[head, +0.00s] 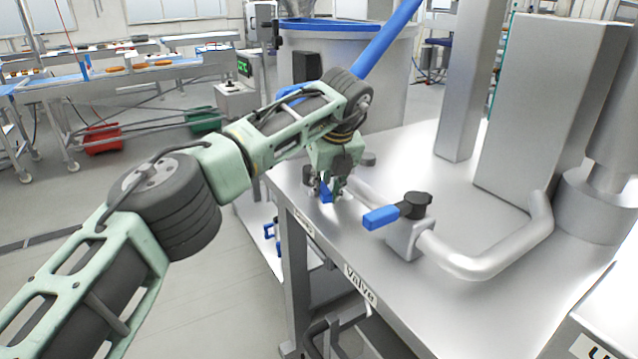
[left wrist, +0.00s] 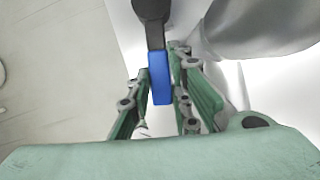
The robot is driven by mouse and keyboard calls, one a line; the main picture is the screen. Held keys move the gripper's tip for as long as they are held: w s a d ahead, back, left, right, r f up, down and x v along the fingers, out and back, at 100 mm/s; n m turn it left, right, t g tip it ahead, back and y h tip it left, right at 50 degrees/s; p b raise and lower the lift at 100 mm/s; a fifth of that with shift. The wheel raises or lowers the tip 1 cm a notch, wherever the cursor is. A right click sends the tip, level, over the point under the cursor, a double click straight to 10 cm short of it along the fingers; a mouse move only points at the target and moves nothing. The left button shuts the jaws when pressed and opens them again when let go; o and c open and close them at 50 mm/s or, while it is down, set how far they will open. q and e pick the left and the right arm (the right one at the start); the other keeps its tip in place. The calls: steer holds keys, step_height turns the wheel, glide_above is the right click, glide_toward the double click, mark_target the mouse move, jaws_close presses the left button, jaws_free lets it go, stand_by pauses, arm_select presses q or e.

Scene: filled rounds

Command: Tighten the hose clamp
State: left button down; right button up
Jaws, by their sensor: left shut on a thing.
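My left gripper (head: 329,185) is low over the near left part of the metal table, its fingers shut on a blue lever handle (head: 326,194). In the left wrist view, the blue handle (left wrist: 160,80) sits between the two green fingers and joins a dark grey stem (left wrist: 151,20) at the top. I take this lever to be part of the hose clamp; my gripper hides most of the clamp in the head view. A second blue handle (head: 381,217) with a dark hub stands apart to the right, on a valve block. My right gripper is not in view.
The metal table (head: 440,300) carries a thick bent pipe (head: 490,262) and a tall steel box (head: 545,110). A label reading "Valve" (head: 360,284) is on its front edge. A large drum (head: 392,85) with a blue pole stands behind.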

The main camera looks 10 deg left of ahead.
arm_select(q)
steer(key=shift+w+d+r+n, duration=0.1)
steer(key=shift+w+d+n, duration=0.1)
steer(key=shift+d+n, duration=0.2)
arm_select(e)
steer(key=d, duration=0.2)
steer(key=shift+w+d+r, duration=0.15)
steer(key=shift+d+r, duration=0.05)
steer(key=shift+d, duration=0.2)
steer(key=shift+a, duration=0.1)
arm_select(q)
steer(key=c, duration=2)
jaws_free()
steer(key=o, duration=0.4)
steer(key=shift+s+a, duration=0.1)
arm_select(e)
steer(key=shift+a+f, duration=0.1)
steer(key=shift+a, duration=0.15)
